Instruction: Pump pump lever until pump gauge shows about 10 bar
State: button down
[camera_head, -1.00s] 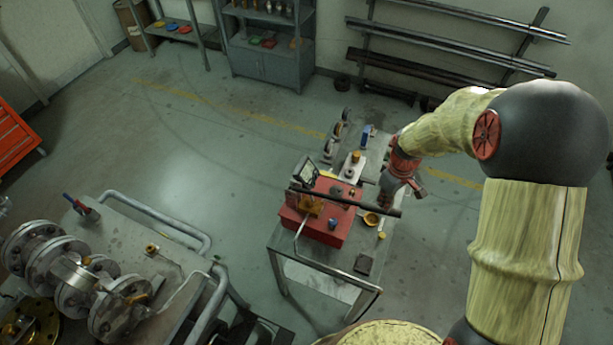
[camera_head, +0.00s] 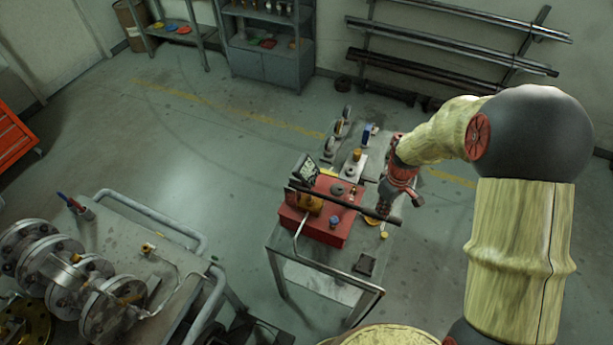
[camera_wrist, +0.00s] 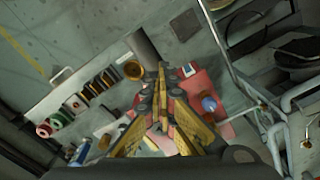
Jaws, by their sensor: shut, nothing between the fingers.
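The pump is a red box (camera_head: 326,232) with a brass-coloured body on top, on a small grey bench. A square dark gauge (camera_head: 308,168) stands at its back left; its reading is too small to tell. The pump lever (camera_head: 335,201) is a long dark bar across the top of the pump, its right end past the box edge. My gripper (camera_head: 383,206) is shut and empty, at the lever's right end; I cannot tell whether it touches. In the wrist view, my shut fingertips (camera_wrist: 162,70) are beside or over the lever (camera_wrist: 145,47), whose middle they hide.
A blue cap (camera_head: 334,221) is on the red box. Gauges and small parts stand on the bench behind the pump. A yellow dish sits near my gripper. A bench with a flanged pipe (camera_head: 75,275) stands at left. The floor between is clear.

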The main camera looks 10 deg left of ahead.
jog(key=shift+f+b, duration=1.35)
jog(key=shift+f, duration=0.9)
jog(key=shift+r, duration=0.1)
notch_tip(320, 180, up, 10)
jog(key=p, duration=0.6)
jog(key=shift+r+p, duration=0.25)
jog(key=shift+p, duration=0.15)
jog(key=shift+f, duration=0.15)
